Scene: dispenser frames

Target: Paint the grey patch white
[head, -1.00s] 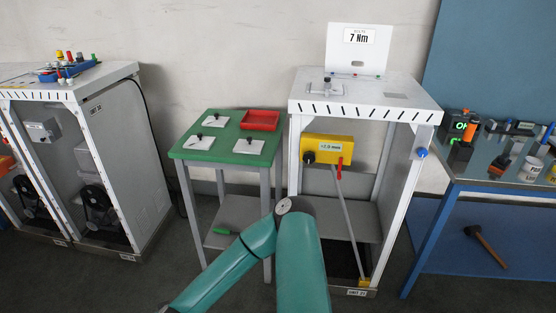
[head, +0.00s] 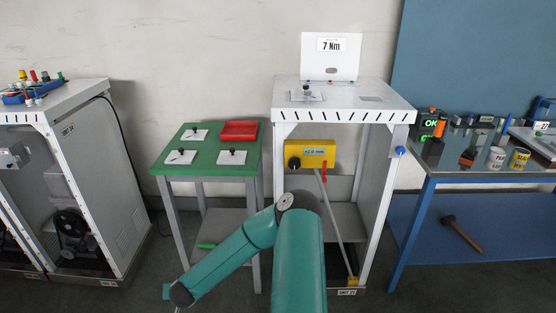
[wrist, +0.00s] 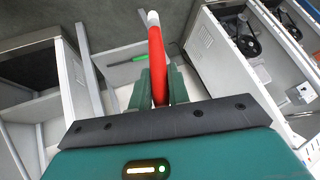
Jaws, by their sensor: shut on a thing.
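My gripper (wrist: 160,88) is shut on a red paint tool (wrist: 157,58) with a rounded white tip, in the wrist view. The tool stands out beyond the green fingers and touches nothing I can make out. A small grey patch (head: 370,99) lies on the right of the white top of the frame unit (head: 345,116) in the head view. I cannot be sure it is the task's patch. My gripper is away from that top. The head view shows my green arm low in front of the unit, but not my fingertips.
A green table (head: 205,158) with a red tray (head: 238,131) and several white cards stands left of the unit. A yellow box (head: 317,154) hangs inside the unit. A blue-legged bench (head: 465,165) with cups stands right. Another cabinet (head: 90,190) stands left.

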